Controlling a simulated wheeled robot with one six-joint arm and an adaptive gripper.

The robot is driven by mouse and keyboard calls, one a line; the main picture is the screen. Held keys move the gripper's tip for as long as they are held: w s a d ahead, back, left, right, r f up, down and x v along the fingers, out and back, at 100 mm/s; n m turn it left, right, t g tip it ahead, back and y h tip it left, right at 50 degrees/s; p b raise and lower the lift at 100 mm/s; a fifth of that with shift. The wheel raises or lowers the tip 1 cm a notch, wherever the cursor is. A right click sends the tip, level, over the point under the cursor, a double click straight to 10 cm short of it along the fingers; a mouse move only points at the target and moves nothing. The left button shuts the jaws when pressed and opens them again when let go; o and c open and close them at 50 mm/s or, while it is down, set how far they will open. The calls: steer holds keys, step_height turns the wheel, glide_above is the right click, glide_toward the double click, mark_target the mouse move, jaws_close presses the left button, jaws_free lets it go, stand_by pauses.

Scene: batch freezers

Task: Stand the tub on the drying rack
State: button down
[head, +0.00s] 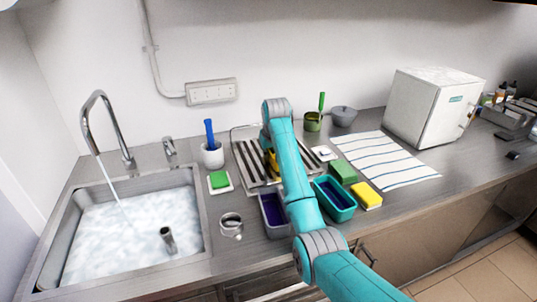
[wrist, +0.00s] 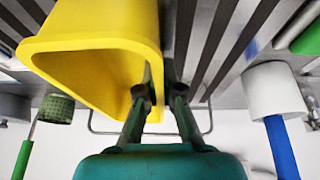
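The yellow tub (wrist: 92,50) is large in the wrist view, with its open mouth facing the camera. My gripper (wrist: 160,75) has one finger inside the tub and one outside, closed on its side wall. In the head view only a small yellow part of the tub (head: 272,160) shows beside my arm, over the drying rack (head: 249,158). The rack's slats (wrist: 240,35) lie behind the tub in the wrist view. I cannot tell whether the tub touches the rack. My fingertips are hidden behind my arm in the head view.
A white cup (head: 212,156) with a blue brush stands left of the rack; a green pot (head: 312,122) stands behind right. A grey tub (head: 268,222) and teal tub (head: 350,210) stand in front. The sink (head: 195,225) is left; a striped towel (head: 385,158) lies right.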

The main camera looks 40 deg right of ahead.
steer(key=c, duration=1.3)
jaws_free()
steer(key=v, duration=1.2)
